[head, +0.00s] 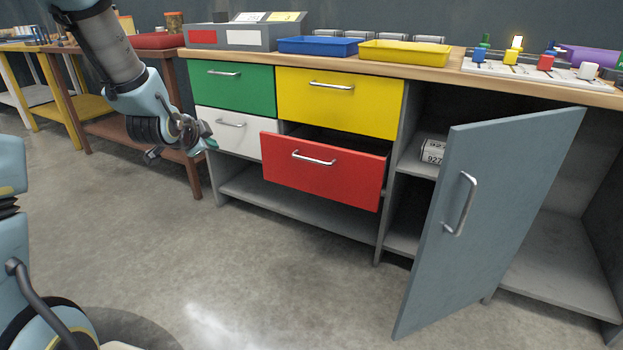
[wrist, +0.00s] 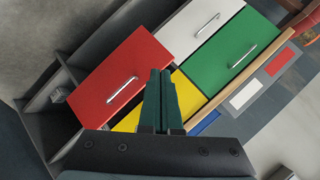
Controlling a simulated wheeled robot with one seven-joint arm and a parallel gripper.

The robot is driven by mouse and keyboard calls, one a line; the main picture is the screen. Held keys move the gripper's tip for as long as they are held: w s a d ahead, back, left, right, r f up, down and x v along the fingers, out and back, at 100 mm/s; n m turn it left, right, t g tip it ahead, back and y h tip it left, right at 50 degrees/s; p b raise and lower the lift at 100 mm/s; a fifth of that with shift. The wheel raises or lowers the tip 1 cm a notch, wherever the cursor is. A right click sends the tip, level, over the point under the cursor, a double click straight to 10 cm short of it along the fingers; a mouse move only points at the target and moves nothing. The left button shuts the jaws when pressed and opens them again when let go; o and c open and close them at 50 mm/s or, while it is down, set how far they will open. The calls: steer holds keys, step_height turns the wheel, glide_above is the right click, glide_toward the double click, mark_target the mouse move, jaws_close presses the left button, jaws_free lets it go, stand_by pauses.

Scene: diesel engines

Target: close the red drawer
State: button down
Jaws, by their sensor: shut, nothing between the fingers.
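The red drawer (head: 322,172) stands pulled out from the cabinet, below the yellow drawer, with a dark gap above its front. Its silver bar handle (head: 313,158) is on the front face. The red drawer also shows in the wrist view (wrist: 120,80), left of the fingers. My gripper (head: 211,144) is in front of the white drawer, left of the red drawer and apart from it. In the wrist view the green fingers (wrist: 158,82) are together with nothing between them.
The green drawer (head: 232,88), yellow drawer (head: 340,100) and white drawer (head: 228,130) look shut. A grey cabinet door (head: 490,210) stands wide open at the right. Blue (head: 318,46) and yellow (head: 405,53) trays are on the worktop. The floor in front is clear.

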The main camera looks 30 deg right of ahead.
steer(key=s+d+f+m+h+b, duration=0.1)
steer(key=d+f+m+h+b, duration=0.45)
steer(key=d+f+b, duration=0.45)
steer(key=m+h+b, duration=0.4)
steer(key=m, duration=0.2)
glide_toward(318, 148)
steer(key=shift+y, duration=0.25)
steer(key=b+x, duration=0.3)
steer(key=x, duration=0.3)
steer(key=shift+w+d+r+b, duration=0.15)
steer(key=shift+d+b, duration=0.1)
steer(key=shift+b, duration=0.1)
steer(key=shift+d, duration=0.1)
